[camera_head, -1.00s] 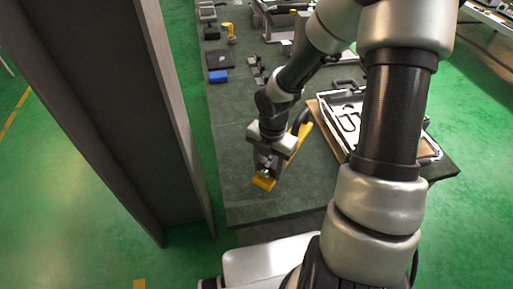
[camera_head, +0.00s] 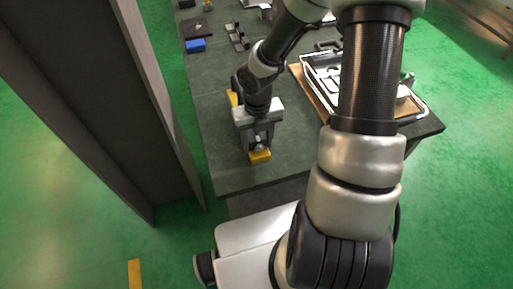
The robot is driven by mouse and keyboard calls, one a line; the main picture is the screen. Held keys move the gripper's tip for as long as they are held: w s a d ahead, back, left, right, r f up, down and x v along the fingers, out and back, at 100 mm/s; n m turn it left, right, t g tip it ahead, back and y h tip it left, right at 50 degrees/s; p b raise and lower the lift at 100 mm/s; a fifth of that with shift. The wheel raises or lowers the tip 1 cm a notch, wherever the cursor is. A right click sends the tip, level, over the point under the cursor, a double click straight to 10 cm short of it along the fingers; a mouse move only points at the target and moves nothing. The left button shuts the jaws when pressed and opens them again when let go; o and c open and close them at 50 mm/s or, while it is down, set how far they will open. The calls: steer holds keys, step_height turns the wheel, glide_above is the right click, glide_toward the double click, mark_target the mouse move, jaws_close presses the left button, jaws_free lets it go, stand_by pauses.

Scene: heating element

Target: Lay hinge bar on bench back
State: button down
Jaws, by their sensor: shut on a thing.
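The yellow hinge bar (camera_head: 260,157) is in the head view, near the front left part of the dark bench (camera_head: 226,170). My gripper (camera_head: 258,146) is shut on it from above. One end of the bar shows just in front of the gripper, and another yellow part shows behind it to the left. The middle is hidden by my gripper and wrist. I cannot tell whether the bar touches the bench top.
A tray (camera_head: 413,112) with a metal frame lies at the right of the bench, partly behind my arm. A blue block (camera_head: 195,46) and a dark plate (camera_head: 197,28) lie farther back on the left. A tall grey panel (camera_head: 85,95) stands left of the bench.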

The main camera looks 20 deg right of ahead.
steer(key=shift+w+f+b, duration=0.1)
steer(key=shift+f+b, duration=0.5)
steer(key=shift+f, duration=1.3)
steer(key=c, duration=0.9)
jaws_free()
step_height(320, 180, up, 12)
steer(key=p, duration=0.4)
